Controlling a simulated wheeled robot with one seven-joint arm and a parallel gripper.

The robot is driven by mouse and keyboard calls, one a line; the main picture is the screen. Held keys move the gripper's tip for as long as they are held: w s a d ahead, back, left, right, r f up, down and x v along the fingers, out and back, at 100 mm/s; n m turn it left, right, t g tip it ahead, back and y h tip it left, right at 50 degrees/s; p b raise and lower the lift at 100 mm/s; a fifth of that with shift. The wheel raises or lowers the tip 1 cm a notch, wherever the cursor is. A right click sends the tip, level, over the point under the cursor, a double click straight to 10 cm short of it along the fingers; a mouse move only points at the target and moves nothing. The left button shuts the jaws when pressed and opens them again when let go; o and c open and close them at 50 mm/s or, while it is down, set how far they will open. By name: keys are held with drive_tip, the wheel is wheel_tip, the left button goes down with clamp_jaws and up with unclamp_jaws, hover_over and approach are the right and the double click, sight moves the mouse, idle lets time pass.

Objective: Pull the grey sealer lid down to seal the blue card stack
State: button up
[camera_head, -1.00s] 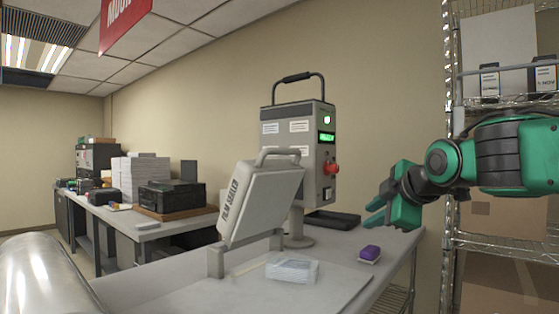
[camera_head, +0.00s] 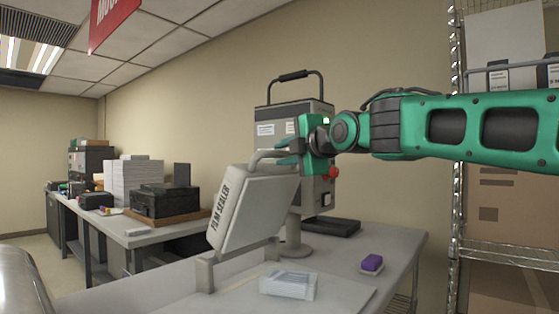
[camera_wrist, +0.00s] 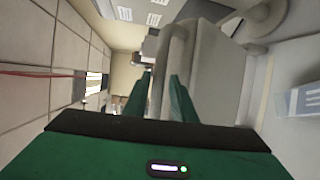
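The grey sealer lid (camera_head: 255,208), marked FILM SEALER, stands raised and tilted on its hinge posts. It has a grey loop handle (camera_head: 262,155) at its top. My gripper (camera_head: 285,151) is at the handle, with green fingers. In the wrist view the fingers (camera_wrist: 160,95) are apart, with the handle (camera_wrist: 170,60) showing between them and the lid (camera_wrist: 215,75) just to the right. Whether a finger touches the handle I cannot tell. The pale blue card stack (camera_head: 288,285) lies on the sealer bed below the lid; part of it shows in the wrist view (camera_wrist: 298,102).
A grey control box (camera_head: 270,118) on a post stands behind the lid, with a red button (camera_head: 333,172). A purple block (camera_head: 372,263) and a black tray (camera_head: 332,227) lie on the table. A wire shelf (camera_head: 500,250) stands at the right.

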drive_tip(key=shift+x, duration=1.45)
clamp_jaws()
drive_tip(key=shift+s+f, duration=0.1)
drive_tip(key=shift+s, duration=0.05)
